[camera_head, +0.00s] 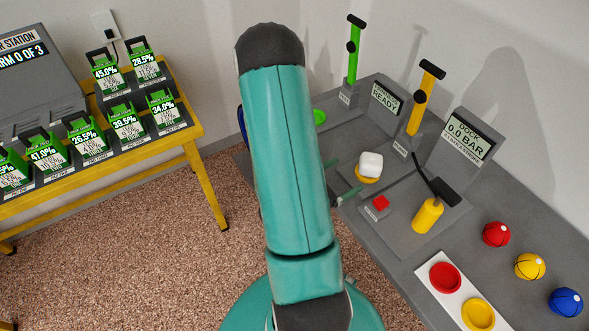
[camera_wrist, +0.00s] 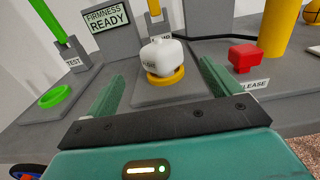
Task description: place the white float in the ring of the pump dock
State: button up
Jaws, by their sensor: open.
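The white float (camera_head: 370,164) is a rounded white block, upright on a yellow ring (camera_head: 366,180) below a small label by the post with a yellow handle. In the wrist view, the float (camera_wrist: 163,54) sits in or on the yellow ring (camera_wrist: 166,81); how deep it sits cannot be told. My gripper (camera_head: 348,177) is open. Its two green fingers (camera_wrist: 160,76) point toward the float, one on each side, with clear gaps. The fingers appear short of the float, not touching it. My arm hides part of the bench in the head view.
A red button (camera_head: 381,203) and a yellow cylinder (camera_head: 428,215) stand right of the ring. The dock screen (camera_head: 465,138) reads 0.0 BAR. A green ring (camera_wrist: 66,95) lies left. Red, yellow and blue balls (camera_head: 529,266) rest at the right end, near a white tray (camera_head: 432,263).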

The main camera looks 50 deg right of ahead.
jog(key=shift+w+r, duration=0.1)
jog(key=shift+r, duration=0.25)
jog(key=w+a+r+m+t+y, duration=0.4)
jog(key=a+r, duration=0.4)
jog(key=a, duration=0.4)
jog(key=w+a+r+m+t+y, duration=0.4)
jog(key=a+r+y, duration=0.3)
jog(key=a, duration=0.4)
jog(key=w+a+r+m+t+y, duration=0.4)
jog(key=a+r, duration=0.4)
jog(key=a, duration=0.4)
jog(key=shift+w+a+r+m+t+y, duration=0.3)
jog(key=shift+w+a+r+m+y, duration=0.05)
jog(key=shift+w+m+y, duration=0.4)
